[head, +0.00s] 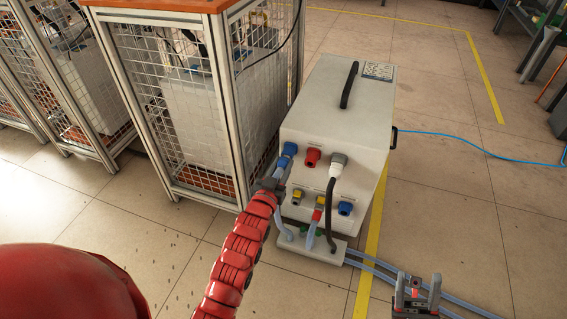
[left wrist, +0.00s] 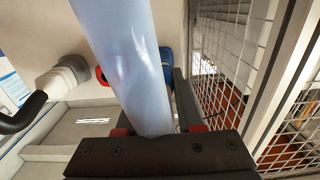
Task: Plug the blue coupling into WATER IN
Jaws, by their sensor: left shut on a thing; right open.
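The white heater box (head: 332,110) stands on the floor, its port face towards me. My left gripper (head: 270,184) is shut on a pale blue hose at the left of that face. The hose crosses the left wrist view (left wrist: 122,60), between the fingers (left wrist: 150,130). A blue coupling or fitting (head: 288,151) is at the upper left port; blue also shows behind the hose (left wrist: 166,62). I cannot tell whether the coupling is seated. A separate blue port (head: 345,208) sits lower right. Port labels are unreadable. My right gripper (head: 416,294) is open, low at the right.
A red port (head: 312,157) and a grey plug with black cable (head: 337,162) are right of the coupling. Below are yellow fittings (head: 297,196) and a hose base block (head: 318,249). A mesh cage (head: 190,130) stands close on the left.

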